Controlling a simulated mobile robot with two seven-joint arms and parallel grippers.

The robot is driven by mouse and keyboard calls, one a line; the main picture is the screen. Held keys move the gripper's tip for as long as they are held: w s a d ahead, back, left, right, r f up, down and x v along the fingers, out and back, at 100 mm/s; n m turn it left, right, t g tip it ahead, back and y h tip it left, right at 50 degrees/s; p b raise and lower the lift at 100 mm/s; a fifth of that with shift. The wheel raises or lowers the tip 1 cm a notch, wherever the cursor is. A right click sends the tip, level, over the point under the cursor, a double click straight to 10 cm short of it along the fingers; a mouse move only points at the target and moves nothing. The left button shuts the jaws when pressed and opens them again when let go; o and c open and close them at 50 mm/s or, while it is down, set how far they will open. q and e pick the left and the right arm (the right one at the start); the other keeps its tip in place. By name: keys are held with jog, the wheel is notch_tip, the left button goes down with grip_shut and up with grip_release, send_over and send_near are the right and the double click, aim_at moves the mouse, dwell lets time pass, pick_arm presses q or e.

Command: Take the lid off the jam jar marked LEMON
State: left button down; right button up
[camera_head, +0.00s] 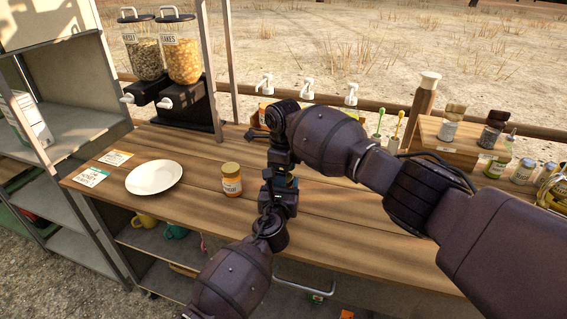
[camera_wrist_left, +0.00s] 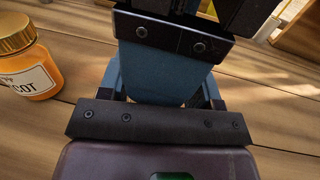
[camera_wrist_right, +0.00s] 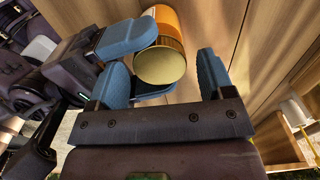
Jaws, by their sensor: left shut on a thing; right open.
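A jar with a gold lid (camera_wrist_right: 162,66) and an orange body (camera_wrist_right: 168,20) is held in my left gripper (camera_head: 287,190). In the head view the held jar is mostly hidden by the grippers. Another jar (camera_head: 231,180), gold-lidded, its label ending in COT, stands on the counter; it also shows in the left wrist view (camera_wrist_left: 30,65).
A white plate (camera_head: 154,177) and two cards (camera_head: 116,157) lie left on the wooden counter (camera_head: 330,225). Two cereal dispensers (camera_head: 182,60) stand behind them. Pump bottles (camera_head: 307,88) line the back edge. A wooden riser (camera_head: 450,145) with small jars is at right.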

jog(key=shift+f, duration=0.3)
jog(key=c, duration=0.9)
jog(key=shift+n, duration=1.7)
jog(key=o, duration=1)
